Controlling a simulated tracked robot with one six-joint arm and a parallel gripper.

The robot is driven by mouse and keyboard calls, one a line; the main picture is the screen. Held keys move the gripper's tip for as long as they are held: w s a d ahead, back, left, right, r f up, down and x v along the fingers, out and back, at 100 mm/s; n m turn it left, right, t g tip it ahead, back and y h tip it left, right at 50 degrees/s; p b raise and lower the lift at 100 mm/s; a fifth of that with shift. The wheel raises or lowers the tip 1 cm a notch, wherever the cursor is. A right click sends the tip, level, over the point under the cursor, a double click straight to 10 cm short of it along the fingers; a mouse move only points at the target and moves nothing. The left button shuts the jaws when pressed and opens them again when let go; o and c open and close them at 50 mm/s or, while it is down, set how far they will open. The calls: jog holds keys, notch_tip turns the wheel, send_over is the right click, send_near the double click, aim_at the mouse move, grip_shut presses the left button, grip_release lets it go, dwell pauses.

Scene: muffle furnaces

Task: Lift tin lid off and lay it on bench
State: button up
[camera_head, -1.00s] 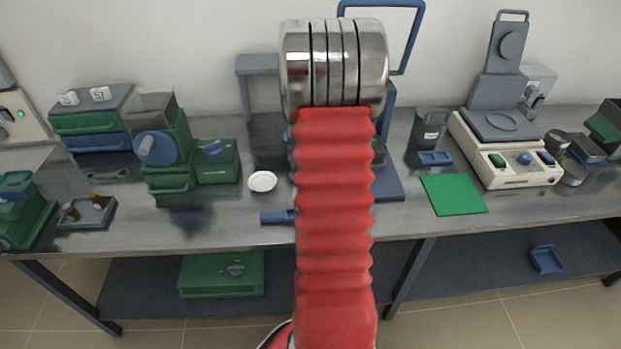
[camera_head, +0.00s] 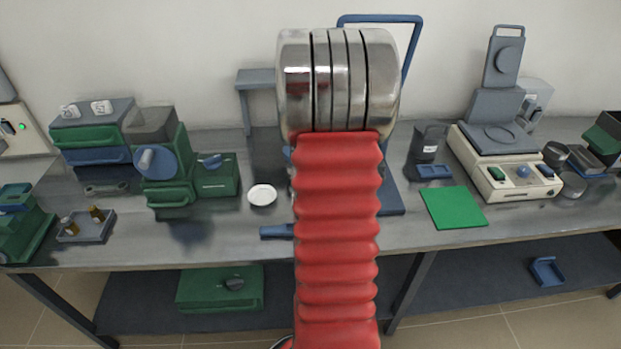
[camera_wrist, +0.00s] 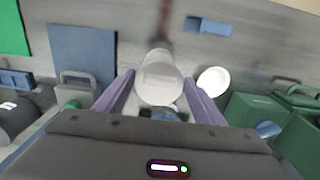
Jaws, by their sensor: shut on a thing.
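In the wrist view, a pale grey, round tin-like thing (camera_wrist: 160,82) is between the two purple fingers of my gripper (camera_wrist: 160,88). The fingers are shut on its sides. I cannot tell whether this is the lid alone or the lid with the tin below it. In the head view my arm hides the gripper and the held thing. The grey bench (camera_head: 240,237) runs across the head view, and its top also shows in the wrist view.
A white dish (camera_head: 262,195) lies beside the held thing, also in the wrist view (camera_wrist: 213,80). A blue handle (camera_head: 277,232) is near the bench's front edge. Green boxes (camera_head: 215,178) stand left; a green mat (camera_head: 453,207) and balance (camera_head: 505,165) right. Bare bench lies at front left.

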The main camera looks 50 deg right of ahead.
jog(key=shift+r, duration=1.15)
jog(key=shift+s+d+r, duration=0.1)
jog(key=shift+s+d, duration=0.05)
jog(key=shift+s, duration=0.05)
jog(key=s, duration=0.1)
jog(key=s+r, duration=0.1)
jog(key=shift+s+d+m, duration=0.2)
jog(key=shift+s+m, duration=0.1)
jog(key=s+a+f, duration=0.5)
jog(key=s, duration=0.5)
jog(key=shift+f, duration=0.35)
jog(key=shift+s, duration=0.1)
